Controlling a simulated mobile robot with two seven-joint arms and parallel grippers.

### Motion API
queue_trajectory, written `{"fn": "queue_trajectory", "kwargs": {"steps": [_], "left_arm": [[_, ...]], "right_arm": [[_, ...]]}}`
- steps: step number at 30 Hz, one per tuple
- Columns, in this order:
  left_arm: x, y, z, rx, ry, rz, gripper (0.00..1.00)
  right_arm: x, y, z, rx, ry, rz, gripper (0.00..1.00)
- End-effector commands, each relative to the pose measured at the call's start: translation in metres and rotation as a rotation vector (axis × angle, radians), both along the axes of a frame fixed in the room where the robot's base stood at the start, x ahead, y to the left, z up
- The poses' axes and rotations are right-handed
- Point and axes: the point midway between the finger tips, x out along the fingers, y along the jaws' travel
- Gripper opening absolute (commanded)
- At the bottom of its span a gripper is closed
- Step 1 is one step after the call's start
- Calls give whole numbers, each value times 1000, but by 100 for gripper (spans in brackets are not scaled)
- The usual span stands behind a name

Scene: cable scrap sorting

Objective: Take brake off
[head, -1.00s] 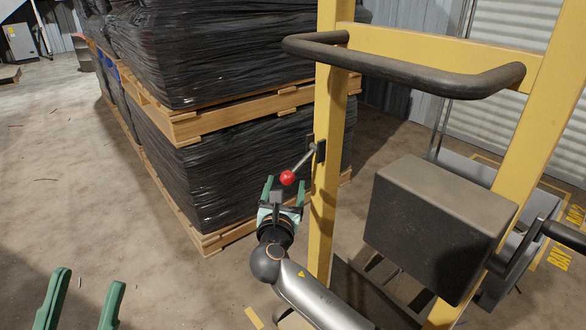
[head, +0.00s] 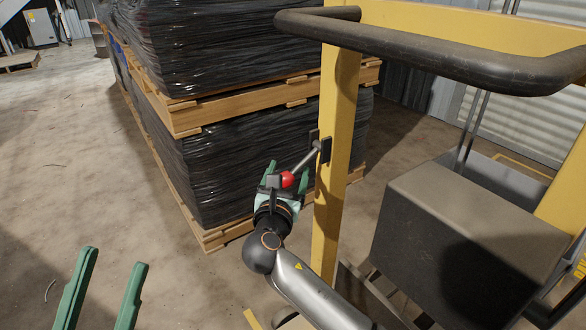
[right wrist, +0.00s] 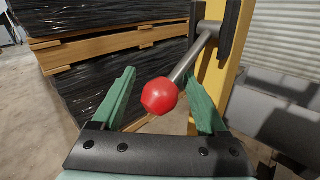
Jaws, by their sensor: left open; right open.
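The brake lever is a grey rod (head: 306,160) with a red ball knob (head: 287,180), mounted on a black bracket on a yellow post (head: 335,130). The rod slants down and left from the bracket. My right gripper (head: 287,167) is open around the red knob. In the right wrist view the knob (right wrist: 159,96) sits between the two green fingers, nearer the right finger, and the rod (right wrist: 190,60) runs up to the right. I cannot tell whether a finger touches it. My left gripper (head: 115,257) is open and empty at the lower left.
A black handlebar (head: 430,50) crosses above the post. A dark box (head: 460,220) is to the right. Black-wrapped stacks (head: 210,50) on wooden pallets (head: 190,115) stand close behind the lever. Concrete floor (head: 70,190) at left is largely clear.

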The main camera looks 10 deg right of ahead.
Motion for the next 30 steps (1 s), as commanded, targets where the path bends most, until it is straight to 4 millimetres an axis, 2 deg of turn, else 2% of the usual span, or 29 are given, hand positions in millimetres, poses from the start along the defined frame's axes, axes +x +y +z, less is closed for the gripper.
{"fn": "queue_trajectory", "kwargs": {"steps": [15,30], "left_arm": [[0,-1,-3,-1,2,-5,50],[0,0,-3,-5,1,-2,50]], "right_arm": [[-2,3,0,1,0,-1,76],[-2,3,0,1,0,-1,21]]}}
